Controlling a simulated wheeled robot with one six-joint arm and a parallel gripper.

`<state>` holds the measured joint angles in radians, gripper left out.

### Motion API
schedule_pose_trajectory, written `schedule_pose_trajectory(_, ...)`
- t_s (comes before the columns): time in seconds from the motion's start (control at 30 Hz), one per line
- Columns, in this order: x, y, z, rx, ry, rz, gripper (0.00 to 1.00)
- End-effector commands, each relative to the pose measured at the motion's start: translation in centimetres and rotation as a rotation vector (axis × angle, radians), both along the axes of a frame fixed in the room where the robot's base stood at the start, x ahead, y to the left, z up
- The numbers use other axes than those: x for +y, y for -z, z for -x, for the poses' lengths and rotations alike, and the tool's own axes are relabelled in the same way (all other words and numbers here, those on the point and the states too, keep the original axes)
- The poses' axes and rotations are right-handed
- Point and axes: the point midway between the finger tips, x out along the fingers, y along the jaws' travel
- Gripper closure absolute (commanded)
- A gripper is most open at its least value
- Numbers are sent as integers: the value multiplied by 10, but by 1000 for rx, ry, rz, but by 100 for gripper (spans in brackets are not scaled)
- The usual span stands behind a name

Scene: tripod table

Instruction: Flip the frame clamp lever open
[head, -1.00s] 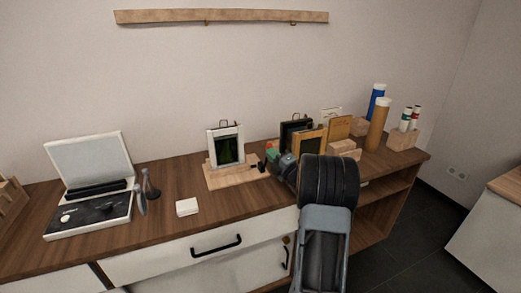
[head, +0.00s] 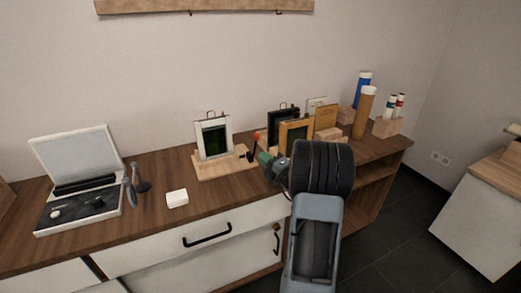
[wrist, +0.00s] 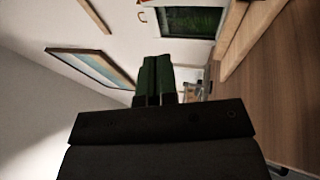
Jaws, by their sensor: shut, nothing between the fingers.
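The white picture frame (head: 230,140) with a dark green picture stands on a light wooden base (head: 218,170), also seen in the wrist view (wrist: 197,36). A small black clamp with a red-tipped lever (head: 256,141) sits at the base's right end. The lever looks raised, with its red end up, but it is too small to judge its exact angle. My gripper (head: 263,157) is just right of the lever, with a small gap apparent. Its green fingers (wrist: 155,78) are together and empty in the wrist view. The wrist view does not clearly show the lever.
Other frames (head: 294,136) and wooden blocks stand close behind and right of my gripper. An orange tube (head: 364,112) and a blue tube stand farther right. A white box (head: 177,198) and an open case (head: 75,160) are left. The tabletop before the base is clear.

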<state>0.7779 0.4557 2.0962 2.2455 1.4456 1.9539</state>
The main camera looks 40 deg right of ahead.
Motion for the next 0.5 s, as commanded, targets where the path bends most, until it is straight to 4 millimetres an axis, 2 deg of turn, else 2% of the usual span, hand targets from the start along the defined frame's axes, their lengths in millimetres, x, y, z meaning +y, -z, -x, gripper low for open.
schedule_pose_trajectory(0.03, -5, 2, 11, 0, 8, -1, 100)
schedule_pose_trajectory(0.2, -10, 10, 39, 0, 11, -1, 100)
schedule_pose_trajectory(0.5, -12, 16, 63, 0, 6, 1, 100)
